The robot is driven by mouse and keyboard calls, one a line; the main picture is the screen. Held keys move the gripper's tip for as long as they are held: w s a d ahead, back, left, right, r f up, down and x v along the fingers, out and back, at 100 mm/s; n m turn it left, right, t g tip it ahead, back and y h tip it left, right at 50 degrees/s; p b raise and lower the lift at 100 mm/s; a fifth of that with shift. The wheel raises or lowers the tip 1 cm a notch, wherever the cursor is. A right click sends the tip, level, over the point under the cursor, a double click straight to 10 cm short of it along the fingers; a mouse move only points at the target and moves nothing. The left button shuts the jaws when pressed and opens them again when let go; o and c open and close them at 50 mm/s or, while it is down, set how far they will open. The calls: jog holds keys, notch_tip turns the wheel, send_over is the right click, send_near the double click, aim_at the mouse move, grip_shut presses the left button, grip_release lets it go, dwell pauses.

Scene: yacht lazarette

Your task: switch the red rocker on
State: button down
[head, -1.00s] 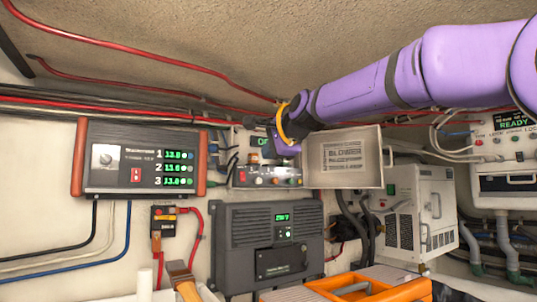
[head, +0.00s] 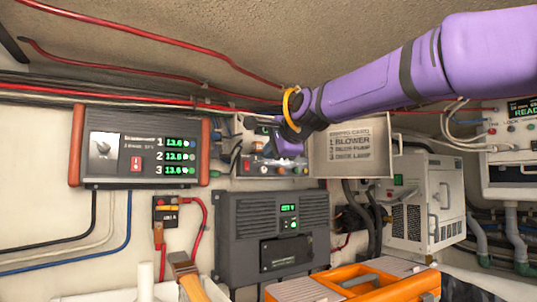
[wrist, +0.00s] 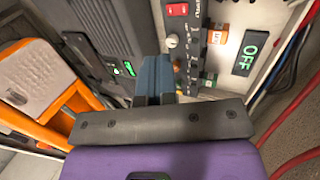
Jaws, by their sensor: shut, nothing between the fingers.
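An open switch box (head: 240,125) stands at the centre of the head view, its door (head: 352,150) swung out to the right. In the wrist view its dark control strip (wrist: 190,45) carries a red rocker (wrist: 178,10) at the top edge, beside a pale round knob (wrist: 171,41). A green display (wrist: 250,52) there reads OFF. My gripper (head: 286,150) is in front of the box and hides part of it in the head view. In the wrist view my gripper (wrist: 155,75) has its fingers together and empty, below the rocker. Contact with the strip cannot be told.
A red-ended meter unit (head: 105,155) at left also has a small red switch (head: 136,163). A grey ventilated unit (head: 235,235) is below the box. An orange toolbox (head: 385,285) stands in front. A white cabinet (head: 425,205) is at right. Cables run along the wall.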

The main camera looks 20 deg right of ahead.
aim_at(248, 170)
jog(key=x, duration=1)
jog(key=shift+w+r, duration=0.2)
jog(key=shift+r, duration=0.05)
jog(key=shift+w+a, duration=0.15)
jog(key=shift+w, duration=0.55)
jog(key=shift+w+f, duration=0.15)
jog(key=shift+w, duration=0.05)
